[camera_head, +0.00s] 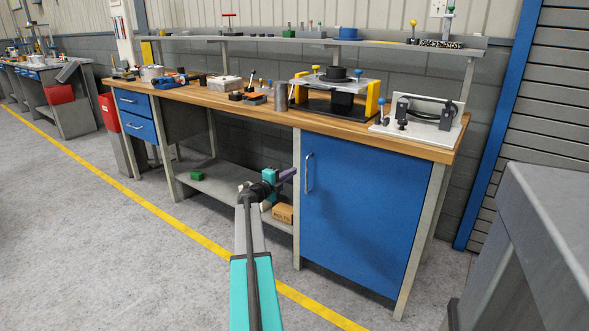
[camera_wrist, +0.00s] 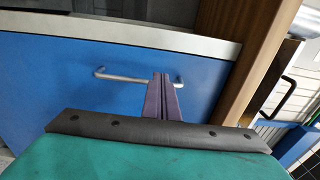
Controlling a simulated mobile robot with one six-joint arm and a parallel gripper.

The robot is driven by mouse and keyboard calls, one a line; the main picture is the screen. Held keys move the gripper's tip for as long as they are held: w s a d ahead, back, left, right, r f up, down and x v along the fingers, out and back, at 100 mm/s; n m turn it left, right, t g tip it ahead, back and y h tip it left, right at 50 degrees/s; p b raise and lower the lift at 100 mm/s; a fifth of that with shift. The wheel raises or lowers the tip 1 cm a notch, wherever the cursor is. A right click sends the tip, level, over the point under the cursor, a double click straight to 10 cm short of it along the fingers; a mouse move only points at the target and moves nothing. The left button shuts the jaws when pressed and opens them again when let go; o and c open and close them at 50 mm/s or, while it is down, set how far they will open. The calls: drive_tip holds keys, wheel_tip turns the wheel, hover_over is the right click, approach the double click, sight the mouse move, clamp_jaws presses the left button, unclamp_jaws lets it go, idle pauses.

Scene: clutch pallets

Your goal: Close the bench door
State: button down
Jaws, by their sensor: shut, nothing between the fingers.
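The blue bench door (camera_head: 364,205) sits under the right end of the wooden-topped bench. It looks flush with its grey frame in the head view. Its metal bar handle (camera_head: 308,172) is upright near the left edge of the door. My gripper (camera_head: 291,174) is in front of the bench, just left of the handle in the head view, with purple fingers pressed together and empty. In the wrist view, the door (camera_wrist: 60,95) fills the background and the handle (camera_wrist: 115,76) passes behind my fingertips (camera_wrist: 163,76). I cannot tell whether the fingers touch the handle.
The bench top (camera_head: 225,101) carries fixtures and loose parts. A lower shelf (camera_head: 215,188) holds a green block (camera_head: 197,176) and a cardboard box (camera_head: 283,213). A grey cabinet (camera_head: 545,240) stands at the right front. The floor before the door is clear.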

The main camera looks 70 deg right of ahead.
drive_tip(key=v, duration=0.6)
drive_tip(key=shift+p, duration=0.45)
drive_tip(key=shift+a, duration=0.1)
